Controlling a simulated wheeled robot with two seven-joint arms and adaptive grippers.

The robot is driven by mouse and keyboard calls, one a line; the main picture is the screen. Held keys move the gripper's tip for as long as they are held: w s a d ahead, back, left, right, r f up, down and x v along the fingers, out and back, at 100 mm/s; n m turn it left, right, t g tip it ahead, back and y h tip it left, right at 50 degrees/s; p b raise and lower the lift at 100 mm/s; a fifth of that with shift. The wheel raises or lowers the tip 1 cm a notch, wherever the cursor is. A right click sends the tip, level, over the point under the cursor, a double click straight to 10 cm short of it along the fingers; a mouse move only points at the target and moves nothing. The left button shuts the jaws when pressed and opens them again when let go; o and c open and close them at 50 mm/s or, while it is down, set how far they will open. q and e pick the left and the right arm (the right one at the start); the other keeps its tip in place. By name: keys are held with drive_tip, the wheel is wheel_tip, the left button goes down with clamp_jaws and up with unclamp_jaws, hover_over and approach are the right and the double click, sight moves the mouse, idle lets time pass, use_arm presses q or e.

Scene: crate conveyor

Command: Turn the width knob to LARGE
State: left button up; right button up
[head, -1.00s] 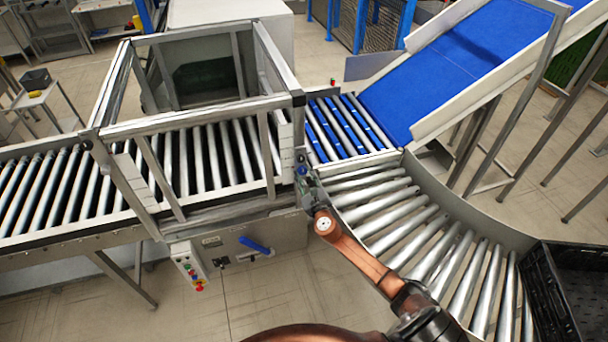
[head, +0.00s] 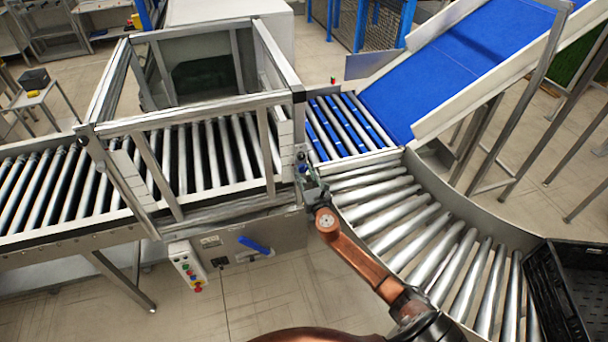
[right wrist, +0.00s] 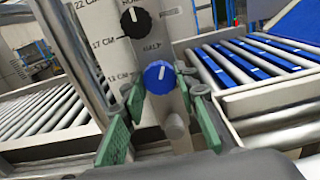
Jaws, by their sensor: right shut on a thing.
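A blue knob (right wrist: 159,77) with a white pointer sits on a grey panel (right wrist: 174,32) in the right wrist view. Its pointer stands nearly upright, leaning slightly right. A black knob (right wrist: 136,20) with a white pointer is above it, and the word HALF is printed between the two. No word for width or LARGE is legible. My right gripper (right wrist: 160,88) has its green-padded fingers on both sides of the blue knob and is shut on it. In the head view my right gripper (head: 306,178) is at the frame's corner post, where the knob is too small to make out. My left gripper is out of view.
A metal frame (head: 190,122) stands over the roller conveyor (head: 60,190). A curved roller section (head: 410,225) lies right of my arm, with a blue belt (head: 460,65) behind and a black crate (head: 545,290) at right. A button box (head: 186,264) hangs below the frame.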

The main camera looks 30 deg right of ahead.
drive_tip(key=m+b, duration=0.2)
drive_tip(key=m, duration=0.4)
drive_tip(key=shift+f, duration=0.1)
drive_tip(key=m+b, duration=0.1)
drive_tip(key=m, duration=0.8)
drive_tip(key=shift+b, duration=0.3)
drive_tip(key=shift+m, duration=1.6)
drive_tip(key=o, duration=1.1)
drive_tip(key=shift+o, duration=0.2)
drive_tip(key=shift+s, duration=0.2)
drive_tip(key=v, duration=1.1)
drive_tip(key=shift+s, duration=0.35)
